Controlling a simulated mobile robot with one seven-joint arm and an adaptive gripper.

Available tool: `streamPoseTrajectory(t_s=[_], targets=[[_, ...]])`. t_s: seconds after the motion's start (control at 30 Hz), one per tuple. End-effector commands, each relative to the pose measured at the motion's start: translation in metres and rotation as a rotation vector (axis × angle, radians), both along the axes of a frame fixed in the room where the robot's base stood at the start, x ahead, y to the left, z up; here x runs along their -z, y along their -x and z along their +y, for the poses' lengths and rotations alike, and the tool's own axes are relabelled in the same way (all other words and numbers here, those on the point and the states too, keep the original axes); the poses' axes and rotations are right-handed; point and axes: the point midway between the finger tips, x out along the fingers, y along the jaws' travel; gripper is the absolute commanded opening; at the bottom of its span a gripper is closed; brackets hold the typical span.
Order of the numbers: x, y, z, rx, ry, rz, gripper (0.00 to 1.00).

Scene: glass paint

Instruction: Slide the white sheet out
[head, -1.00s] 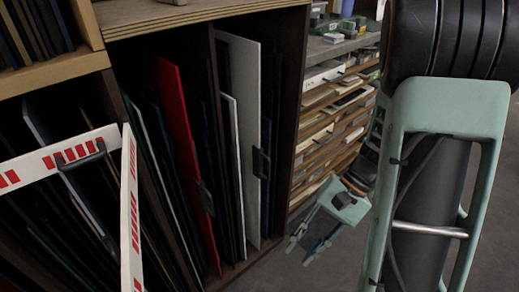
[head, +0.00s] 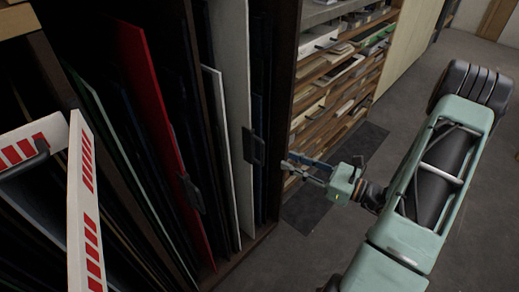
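The white sheet (head: 231,95) stands upright in the right part of the rack, with a dark handle (head: 253,146) on its front edge. A second, shorter white sheet (head: 217,130) stands just left of it. My gripper (head: 287,164) is to the right of the handle, its fingers pointing left towards it. The fingers look apart, with nothing seen between them, and a gap shows between them and the handle. The lower ends of the sheets meet the rack floor.
A red sheet (head: 150,105) with its own dark handle (head: 192,194) stands further left. A red-and-white striped barrier (head: 82,200) is at the left front. Shelves of flat stock (head: 340,85) stand behind my gripper. Grey floor (head: 300,255) is open at the right.

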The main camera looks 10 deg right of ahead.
Motion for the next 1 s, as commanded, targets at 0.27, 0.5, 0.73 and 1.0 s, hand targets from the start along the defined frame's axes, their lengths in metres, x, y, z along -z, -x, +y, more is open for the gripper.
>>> streamPoseTrajectory(t_s=[0.27,0.5,0.73,1.0], targets=[[0.002,-0.032,0.038,-0.009,0.004,-0.001,0.25],[0.001,-0.058,0.066,-0.008,0.006,-0.002,0.25],[0.0,-0.068,0.076,-0.006,0.005,-0.001,0.25],[0.0,-0.068,0.076,-0.006,0.005,-0.001,0.22]])
